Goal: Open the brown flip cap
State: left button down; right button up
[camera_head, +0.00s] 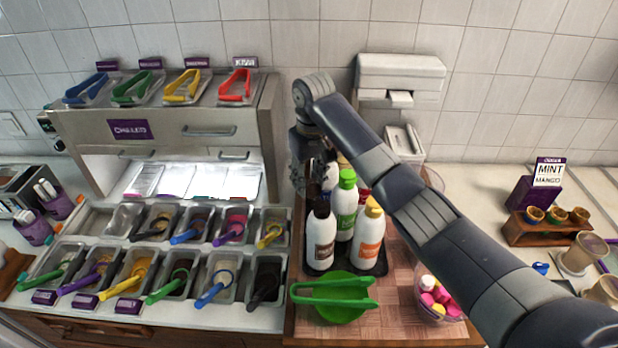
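My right gripper (316,188) points down just above and behind this cap. Its dark fingers overlap the cap's upper edge in the picture, so I cannot tell whether they touch it or how wide they are. My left gripper is not in view.
A green-capped bottle (346,207) and an orange-capped bottle (369,240) stand close on the right. A green bowl with green tongs (333,290) sits in front. A clear bowl of pink and yellow pieces (440,298) is at right. Topping trays (180,275) fill the left.

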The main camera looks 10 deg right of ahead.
aim_at(310, 182)
jog(key=o, duration=0.3)
jog(key=shift+f, duration=0.15)
jog(key=r, duration=1.2)
jog(key=shift+s+d, duration=0.1)
jog(key=shift+s, duration=0.2)
jog(key=shift+f, duration=0.1)
